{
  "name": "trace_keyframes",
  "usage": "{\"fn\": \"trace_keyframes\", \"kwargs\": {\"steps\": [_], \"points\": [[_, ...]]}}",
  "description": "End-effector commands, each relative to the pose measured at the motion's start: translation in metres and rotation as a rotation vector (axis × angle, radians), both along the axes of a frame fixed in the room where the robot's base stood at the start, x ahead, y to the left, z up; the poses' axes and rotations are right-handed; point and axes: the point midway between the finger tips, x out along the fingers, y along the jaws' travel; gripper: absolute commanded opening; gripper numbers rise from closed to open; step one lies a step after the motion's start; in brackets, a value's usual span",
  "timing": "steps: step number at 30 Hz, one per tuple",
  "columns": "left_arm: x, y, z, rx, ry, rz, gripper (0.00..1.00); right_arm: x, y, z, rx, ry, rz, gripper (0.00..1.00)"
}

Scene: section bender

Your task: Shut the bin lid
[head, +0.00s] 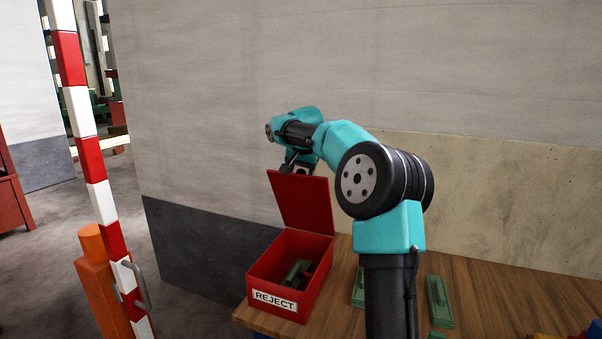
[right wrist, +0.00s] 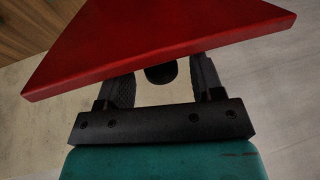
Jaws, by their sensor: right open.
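The red bin (head: 307,289) marked REJECT stands at the left end of the wooden table. Its red lid (head: 302,204) is open and stands up from the bin's back edge, leaning slightly back. Dark green pieces (head: 297,271) lie inside the bin. My right gripper (head: 292,165) is behind the top edge of the lid, partly hidden by it. In the right wrist view the lid (right wrist: 150,45) crosses in front of the open fingers (right wrist: 160,85) and hides their tips; I cannot tell whether they touch it. My left gripper is not in view.
Green pieces (head: 439,301) lie on the wooden table (head: 490,298) right of the bin. A wall (head: 400,70) rises behind the table. A red and white striped pole (head: 90,160) and an orange post (head: 103,285) stand at the left, apart from the bin.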

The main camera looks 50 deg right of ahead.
Motion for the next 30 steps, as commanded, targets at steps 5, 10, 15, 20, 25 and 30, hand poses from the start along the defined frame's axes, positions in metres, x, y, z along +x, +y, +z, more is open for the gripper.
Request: {"fn": "trace_keyframes", "kwargs": {"steps": [5,10,15,20,25,30], "points": [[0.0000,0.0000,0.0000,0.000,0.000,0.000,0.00,0.0023,-0.0016,-0.0060,0.000,0.000,0.000,0.61],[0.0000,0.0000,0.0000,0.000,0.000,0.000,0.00,0.0023,-0.0015,-0.0059,0.000,0.000,0.000,0.61],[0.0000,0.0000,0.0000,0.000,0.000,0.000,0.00,0.0023,-0.0015,-0.0058,0.000,0.000,0.000,0.48],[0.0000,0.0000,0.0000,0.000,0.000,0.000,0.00,0.0023,-0.0015,-0.0057,0.000,0.000,0.000,0.33],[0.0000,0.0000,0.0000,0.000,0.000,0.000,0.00,0.0022,-0.0014,-0.0056,0.000,0.000,0.000,0.17],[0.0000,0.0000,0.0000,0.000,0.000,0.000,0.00,0.0021,-0.0015,-0.0056,0.000,0.000,0.000,0.01]]}}
